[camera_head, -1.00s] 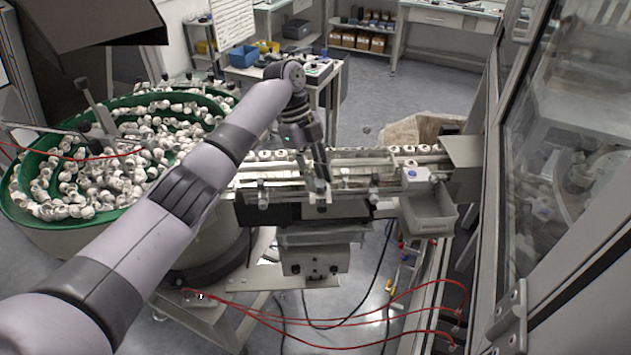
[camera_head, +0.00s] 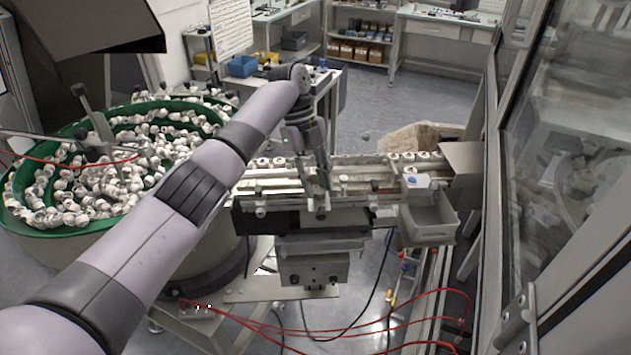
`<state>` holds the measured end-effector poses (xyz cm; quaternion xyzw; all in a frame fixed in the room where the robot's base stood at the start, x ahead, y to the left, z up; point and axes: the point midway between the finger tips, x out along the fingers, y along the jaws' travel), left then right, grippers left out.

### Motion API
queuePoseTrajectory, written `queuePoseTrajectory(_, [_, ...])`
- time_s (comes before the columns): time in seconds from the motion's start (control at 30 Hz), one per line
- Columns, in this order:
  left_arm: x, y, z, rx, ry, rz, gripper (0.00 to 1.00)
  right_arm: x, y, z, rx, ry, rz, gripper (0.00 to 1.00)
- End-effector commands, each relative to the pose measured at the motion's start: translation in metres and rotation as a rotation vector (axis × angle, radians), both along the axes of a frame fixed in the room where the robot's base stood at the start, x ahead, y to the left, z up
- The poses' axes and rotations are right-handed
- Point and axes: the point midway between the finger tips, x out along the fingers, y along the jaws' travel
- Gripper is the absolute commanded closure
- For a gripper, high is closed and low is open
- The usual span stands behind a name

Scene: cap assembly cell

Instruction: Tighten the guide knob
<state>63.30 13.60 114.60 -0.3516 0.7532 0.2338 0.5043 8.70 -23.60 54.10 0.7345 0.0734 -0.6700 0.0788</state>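The feeder rail (camera_head: 352,186) runs across the middle, with small guide knobs on posts along its front side, one of them (camera_head: 260,209) left of my gripper. My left arm comes in from the lower left. My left gripper (camera_head: 321,194) points down at the front of the rail, with its fingertips at or very near a knob post (camera_head: 321,211). The fingers hide much of that spot, so I cannot tell whether they touch or grip the knob. My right gripper is out of view.
A green bowl feeder (camera_head: 98,222) full of white caps stands at the left. A grey bin (camera_head: 430,224) hangs at the rail's right end. Glass panels (camera_head: 560,150) close off the right side. Red hoses (camera_head: 400,318) run low in front.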

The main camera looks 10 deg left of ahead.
Motion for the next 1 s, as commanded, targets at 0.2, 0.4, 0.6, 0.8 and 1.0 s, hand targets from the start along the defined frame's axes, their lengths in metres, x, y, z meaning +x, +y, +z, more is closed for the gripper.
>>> queuePoseTrajectory(0.2, [0.000,0.000,0.000,0.000,0.000,0.001,0.55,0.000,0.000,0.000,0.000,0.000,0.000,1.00])
queuePoseTrajectory(0.4, [0.000,0.000,-0.001,0.001,0.002,0.002,0.53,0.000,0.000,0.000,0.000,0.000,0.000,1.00])
queuePoseTrajectory(0.6, [0.001,0.002,0.004,0.000,0.001,0.002,0.53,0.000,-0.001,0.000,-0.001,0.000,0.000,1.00])
queuePoseTrajectory(0.8, [0.010,0.011,0.034,0.001,-0.001,0.004,0.53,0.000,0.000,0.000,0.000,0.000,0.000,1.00])
queuePoseTrajectory(1.0, [0.016,0.018,0.059,0.001,0.002,0.002,0.53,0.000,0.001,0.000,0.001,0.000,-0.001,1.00])
